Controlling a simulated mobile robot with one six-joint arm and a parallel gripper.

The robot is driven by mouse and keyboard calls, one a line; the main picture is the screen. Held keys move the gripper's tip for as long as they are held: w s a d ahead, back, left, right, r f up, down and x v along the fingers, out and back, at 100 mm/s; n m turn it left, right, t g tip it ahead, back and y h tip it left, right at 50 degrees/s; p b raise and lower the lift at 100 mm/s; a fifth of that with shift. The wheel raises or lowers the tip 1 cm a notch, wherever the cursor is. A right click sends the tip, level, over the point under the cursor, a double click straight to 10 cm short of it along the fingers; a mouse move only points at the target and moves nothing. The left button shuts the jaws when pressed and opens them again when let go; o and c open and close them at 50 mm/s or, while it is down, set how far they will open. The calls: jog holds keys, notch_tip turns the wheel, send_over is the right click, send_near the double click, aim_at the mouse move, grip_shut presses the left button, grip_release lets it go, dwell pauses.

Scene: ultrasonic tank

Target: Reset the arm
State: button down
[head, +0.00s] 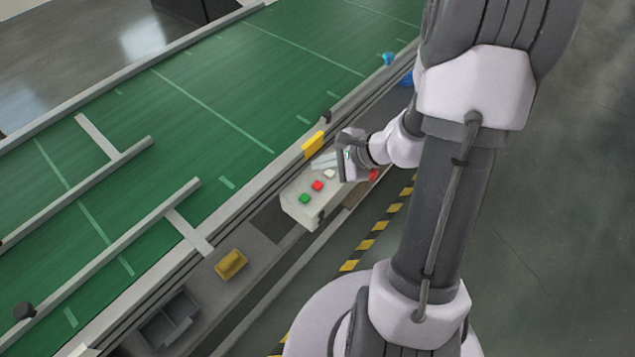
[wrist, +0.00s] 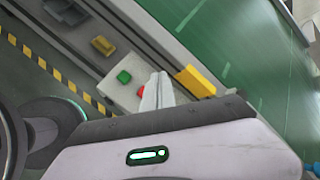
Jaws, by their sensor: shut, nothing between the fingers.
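My gripper (head: 343,160) is at the end of my arm, just above the far end of a pale control box. In the wrist view my gripper (wrist: 158,82) shows as two pale fingers pressed together, with nothing between them. The control box (head: 296,203) carries a green button (head: 305,199), a red button (head: 317,185) and a white button (head: 329,173). The green button (wrist: 124,77) and the red button also show in the wrist view, left of the fingers. Part of the box is hidden behind my gripper and wrist.
A green conveyor (head: 190,90) with grey rails runs along the left. A yellow block (head: 313,144) is at its edge beside the box. A yellow piece (head: 231,264) and a grey bin (head: 170,320) are nearer. Yellow-black floor tape (head: 365,245) borders open floor at right.

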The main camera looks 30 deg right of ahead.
dwell(0.3)
jog(key=s+a+r+n+g+b, duration=0.1)
jog(key=s+a+r+n+g, duration=0.1)
jog(key=s+a+r+n, duration=0.55)
jog(key=s+a+r+n+g+b, duration=0.15)
jog(key=a+r+n, duration=0.35)
jog(key=a, duration=0.5)
jog(key=s+r+n+t+h, duration=0.1)
jog(key=s+r+n+h, duration=0.1)
jog(key=s, duration=0.5)
notch_tip(320, 180, up, 2)
jog(key=shift+s+d+r+n+h+b, duration=0.2)
jog(key=shift+d+n+h+b, duration=0.2)
jog(key=shift+n, duration=0.45)
jog(key=shift+a+t, duration=0.15)
jog(key=shift+t, duration=0.1)
